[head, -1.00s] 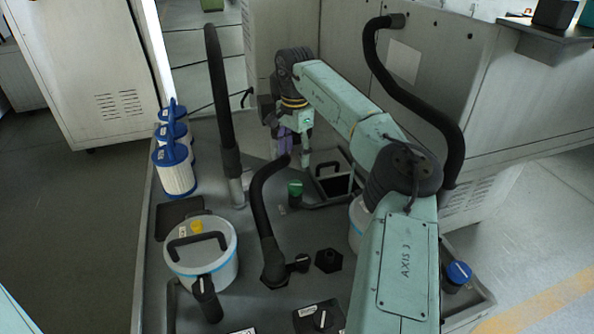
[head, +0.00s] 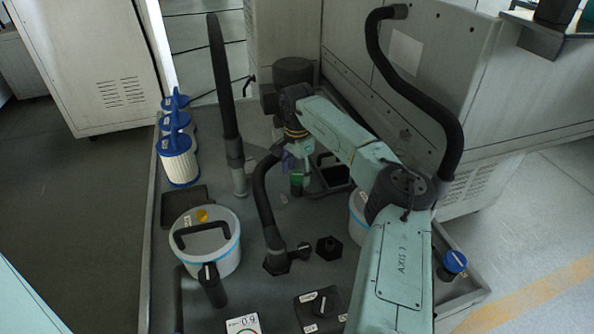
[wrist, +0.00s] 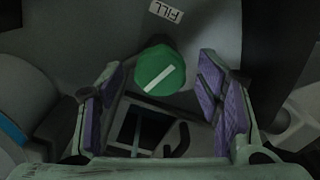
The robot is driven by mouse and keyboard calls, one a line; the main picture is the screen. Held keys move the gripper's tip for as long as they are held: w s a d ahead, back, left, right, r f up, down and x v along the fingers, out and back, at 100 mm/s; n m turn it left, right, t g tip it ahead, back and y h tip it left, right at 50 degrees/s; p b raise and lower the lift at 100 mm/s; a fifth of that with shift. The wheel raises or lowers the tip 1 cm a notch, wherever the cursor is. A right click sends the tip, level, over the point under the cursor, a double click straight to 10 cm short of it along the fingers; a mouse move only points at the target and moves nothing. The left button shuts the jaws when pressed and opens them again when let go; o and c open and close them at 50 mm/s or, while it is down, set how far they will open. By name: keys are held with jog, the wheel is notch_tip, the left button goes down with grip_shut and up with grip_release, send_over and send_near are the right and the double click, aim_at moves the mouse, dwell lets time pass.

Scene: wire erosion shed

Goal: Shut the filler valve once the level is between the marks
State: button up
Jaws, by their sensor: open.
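The filler valve has a green round knob (wrist: 160,70) with a white line across its top, running diagonally in the wrist view. A white FILL label (wrist: 166,11) lies beside it. In the head view the knob (head: 297,181) is partly behind my gripper (head: 293,160). My gripper is open, and its purple pads (wrist: 224,100) stand either side of the knob in the wrist view, apart from it. A dark rectangular opening (head: 334,176) with a handle lies just right of the valve. I cannot make out the liquid level or its marks.
A black hose (head: 264,200) rises close left of my gripper, and a taller pipe (head: 222,90) stands further left. A lidded white bucket (head: 213,256) and blue-white filters (head: 178,160) are on the left. A grey cabinet (head: 440,80) bounds the right.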

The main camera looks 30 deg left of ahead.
jog(key=shift+c, duration=0.4)
jog(key=c, duration=1.1)
jog(key=m, duration=0.6)
jog(key=shift+m, duration=0.3)
jog(key=m, duration=0.6)
jog(key=shift+m, duration=0.4)
jog(key=o, duration=1.2)
